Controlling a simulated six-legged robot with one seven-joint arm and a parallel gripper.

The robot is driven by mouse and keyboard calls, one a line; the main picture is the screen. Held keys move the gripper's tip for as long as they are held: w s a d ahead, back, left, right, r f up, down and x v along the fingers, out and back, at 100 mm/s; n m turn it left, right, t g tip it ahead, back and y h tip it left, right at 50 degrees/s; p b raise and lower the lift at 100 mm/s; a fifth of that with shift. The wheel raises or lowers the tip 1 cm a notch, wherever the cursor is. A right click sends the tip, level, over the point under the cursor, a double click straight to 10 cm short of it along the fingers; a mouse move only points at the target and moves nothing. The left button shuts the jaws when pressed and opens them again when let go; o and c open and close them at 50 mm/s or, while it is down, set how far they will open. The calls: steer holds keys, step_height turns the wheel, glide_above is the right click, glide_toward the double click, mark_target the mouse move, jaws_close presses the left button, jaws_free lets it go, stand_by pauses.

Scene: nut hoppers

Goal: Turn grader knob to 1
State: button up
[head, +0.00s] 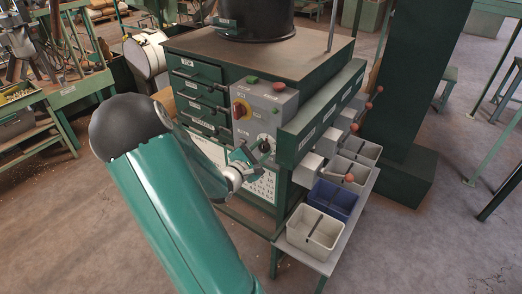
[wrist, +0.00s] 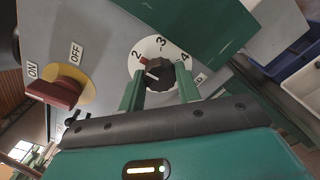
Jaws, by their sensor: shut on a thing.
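The grader knob (wrist: 168,74) is black and ridged. It sits on a white dial on the grey control box (head: 262,112). In the wrist view the numerals 2, 3 and 4 show around it. A 1 is not seen. A short white line on the knob points to the left, below the 2. A small red mark is beside the 2. My gripper (wrist: 160,90) has its two green fingers on either side of the knob and is shut on it. In the head view my gripper (head: 250,158) is at the box front and largely covers the dial.
A red ON/OFF switch (wrist: 56,92) on a yellow plate is left of the dial. Red and green buttons (head: 265,83) top the box. Red-knobbed levers (head: 349,178) stick out at right above white bins (head: 315,232) and a blue bin (head: 333,199).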

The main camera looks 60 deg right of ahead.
steer(key=shift+n, duration=0.3)
steer(key=n, duration=0.5)
steer(key=shift+n, duration=0.3)
steer(key=n, duration=0.5)
steer(key=shift+a+n, duration=0.1)
steer(key=shift+n, duration=0.2)
steer(key=o, duration=0.7)
steer(key=a, duration=0.4)
steer(key=w+a, duration=0.1)
steer(key=a, duration=0.4)
steer(key=w+a, duration=0.1)
steer(key=a, duration=0.3)
steer(key=shift+w+a, duration=0.1)
steer(key=shift+a, duration=0.2)
